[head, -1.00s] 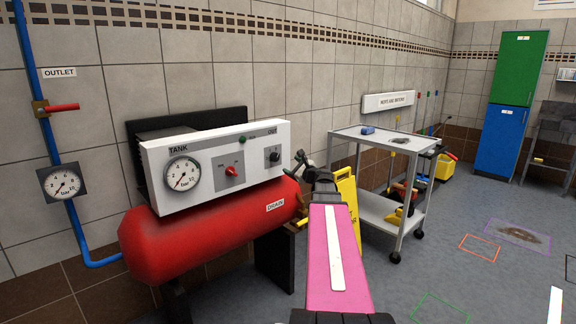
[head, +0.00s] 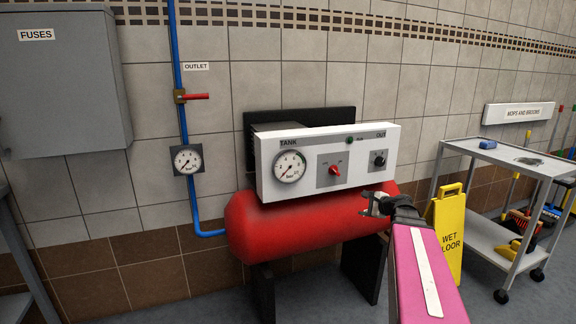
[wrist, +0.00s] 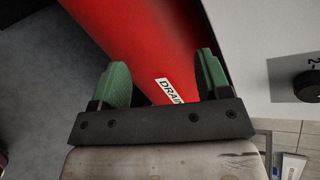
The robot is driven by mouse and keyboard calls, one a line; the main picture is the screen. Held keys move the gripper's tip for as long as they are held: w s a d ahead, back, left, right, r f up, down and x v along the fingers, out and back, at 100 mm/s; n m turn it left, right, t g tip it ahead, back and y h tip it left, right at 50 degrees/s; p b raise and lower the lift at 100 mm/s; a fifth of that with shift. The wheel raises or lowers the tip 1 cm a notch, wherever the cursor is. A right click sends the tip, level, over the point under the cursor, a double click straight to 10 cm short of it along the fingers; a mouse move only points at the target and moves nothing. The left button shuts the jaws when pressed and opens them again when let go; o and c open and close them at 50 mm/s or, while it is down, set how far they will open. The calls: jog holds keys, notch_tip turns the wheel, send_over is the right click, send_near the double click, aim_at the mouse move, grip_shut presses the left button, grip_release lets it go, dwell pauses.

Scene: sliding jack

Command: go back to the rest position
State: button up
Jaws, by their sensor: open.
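My gripper (head: 375,204) is at the end of my pink arm, in front of the right end of the red tank (head: 290,228) in the head view. In the wrist view my gripper (wrist: 163,75) has its two green fingers wide apart with nothing between them. The red tank (wrist: 135,40) lies beyond the fingers, with its DRAIN label (wrist: 168,91) partly hidden by the gripper's dark bar. I cannot tell that the gripper touches anything.
A white panel (head: 307,177) with a gauge and knobs sits above the tank. A yellow wet-floor sign (head: 449,230) and a grey cart (head: 478,212) stand to the right. A grey fuse box (head: 70,90) hangs at the left. A blue pipe (head: 178,60) runs down the wall.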

jog(key=s+a+f+n+g+h, duration=0.4)
jog(key=s+f+n, duration=0.4)
jog(key=s+f, duration=0.2)
jog(key=s+a+f+n+g+h, duration=0.3)
jog(key=s+a+f+n+g, duration=0.4)
jog(key=s+a+f+n, duration=0.2)
jog(key=shift+s+f+h, duration=0.4)
jog(key=shift+s+f, duration=0.3)
jog(key=shift+s, duration=0.1)
jog(key=shift+o, duration=0.3)
